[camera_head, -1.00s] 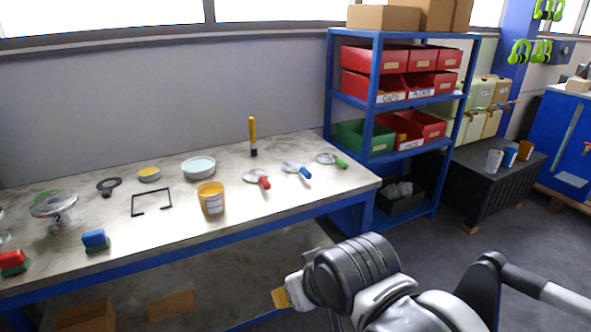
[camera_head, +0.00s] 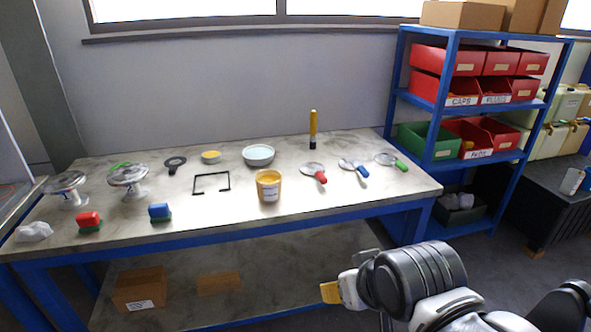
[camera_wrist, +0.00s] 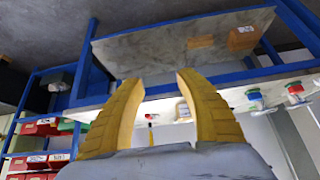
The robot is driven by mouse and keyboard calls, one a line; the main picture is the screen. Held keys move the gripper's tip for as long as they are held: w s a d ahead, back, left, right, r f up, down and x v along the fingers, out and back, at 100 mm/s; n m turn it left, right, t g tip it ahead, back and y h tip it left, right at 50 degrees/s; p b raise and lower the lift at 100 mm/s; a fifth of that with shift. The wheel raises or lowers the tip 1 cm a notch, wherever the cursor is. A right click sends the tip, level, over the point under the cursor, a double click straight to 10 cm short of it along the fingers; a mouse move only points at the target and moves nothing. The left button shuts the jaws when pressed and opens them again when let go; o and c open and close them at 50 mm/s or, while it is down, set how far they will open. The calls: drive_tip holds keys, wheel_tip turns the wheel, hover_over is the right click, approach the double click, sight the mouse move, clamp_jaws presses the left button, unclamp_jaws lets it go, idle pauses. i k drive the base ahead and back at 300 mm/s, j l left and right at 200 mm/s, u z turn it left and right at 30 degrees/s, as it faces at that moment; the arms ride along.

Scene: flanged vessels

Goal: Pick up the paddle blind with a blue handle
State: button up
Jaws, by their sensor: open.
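The paddle blind with a blue handle (camera_head: 355,171) lies on the right part of the workbench top, its round disc to the left of the blue handle. It lies between a red-handled paddle blind (camera_head: 314,171) and a green-handled one (camera_head: 391,161). My gripper (camera_head: 330,291) is in front of the bench, below the top's height and well apart from the blind. In the wrist view, the two yellow fingers of my gripper (camera_wrist: 152,85) are spread with nothing between them. I cannot make out the blue-handled blind there.
The workbench (camera_head: 350,200) also holds a yellow tub (camera_head: 268,187), a yellow-handled brush (camera_head: 313,130), a pale bowl (camera_head: 258,155), a black frame, brushes and flanged vessels (camera_head: 128,181). A blue shelf rack (camera_head: 448,105) with bins stands at its right. Boxes lie on the lower shelf.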

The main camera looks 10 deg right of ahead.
sight(349, 164)
drive_tip(key=i+l+u, duration=0.1)
drive_tip(key=i+l, duration=0.15)
drive_tip(key=i+l+u, duration=0.1)
drive_tip(key=i+l, duration=0.15)
drive_tip(key=l, duration=0.2)
drive_tip(key=i+l+u, duration=0.1)
drive_tip(key=i+l, duration=0.15)
drive_tip(key=i+l+u, duration=0.15)
drive_tip(key=l, duration=0.35)
drive_tip(key=i+l+u, duration=0.1)
drive_tip(key=i+l, duration=0.2)
drive_tip(key=l, duration=0.1)
